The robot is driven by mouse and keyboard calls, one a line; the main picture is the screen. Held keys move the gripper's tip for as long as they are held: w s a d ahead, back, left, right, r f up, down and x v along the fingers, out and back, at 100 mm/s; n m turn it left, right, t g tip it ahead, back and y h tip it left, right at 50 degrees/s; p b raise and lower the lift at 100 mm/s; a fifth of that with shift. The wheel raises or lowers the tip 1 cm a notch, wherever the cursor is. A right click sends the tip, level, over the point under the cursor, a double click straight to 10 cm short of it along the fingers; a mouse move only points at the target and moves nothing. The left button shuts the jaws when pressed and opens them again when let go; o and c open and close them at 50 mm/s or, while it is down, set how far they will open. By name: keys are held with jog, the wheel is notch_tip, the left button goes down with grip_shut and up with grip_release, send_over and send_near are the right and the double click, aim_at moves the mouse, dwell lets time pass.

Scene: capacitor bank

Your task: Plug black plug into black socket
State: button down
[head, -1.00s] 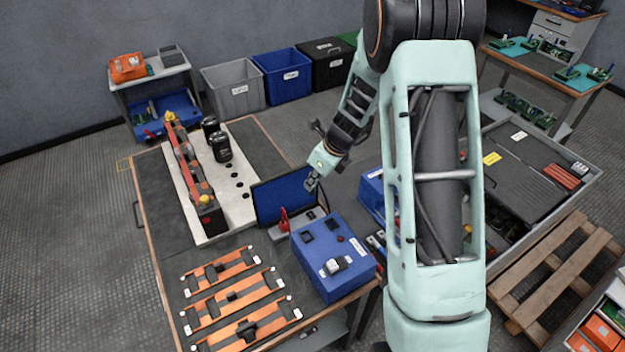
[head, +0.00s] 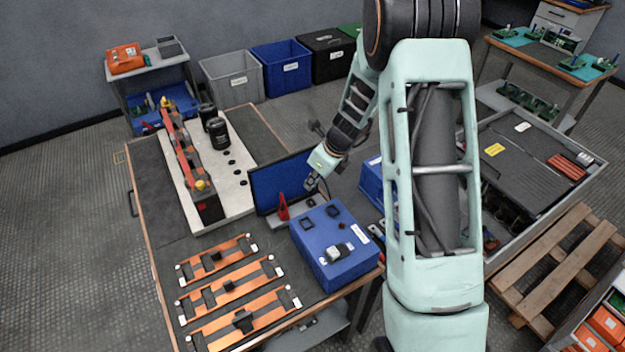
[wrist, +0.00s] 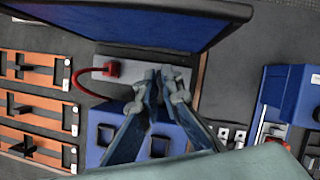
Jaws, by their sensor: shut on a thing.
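My gripper (head: 312,183) is at the right end of the blue screen, low over its grey base. In the wrist view the fingertips (wrist: 161,75) are close together over that base, with the grip hiding what they hold. The black plug is not clearly visible; the jaws appear shut on it. A blue box (head: 338,270) stands in front of the screen. Its top has two dark square sockets, one at left (head: 306,224) and one at right (head: 333,211); I cannot tell their colours apart. The sockets also show below the fingers in the wrist view (wrist: 105,133).
A red plug with a red cable (wrist: 110,69) stands on the base left of my fingers. The blue screen (head: 283,183) rises close behind. A pale connector (head: 337,253) sits on the box. Orange strips (head: 232,286) lie at the front left.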

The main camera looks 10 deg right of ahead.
aim_at(313, 189)
jog(key=shift+f+b, duration=1)
jog(key=shift+f, duration=0.6)
jog(key=shift+f+b, duration=0.3)
jog(key=shift+f, duration=0.1)
jog(key=c, duration=2)
grip_release()
jog(key=shift+c, duration=0.2)
jog(key=shift+r, duration=0.15)
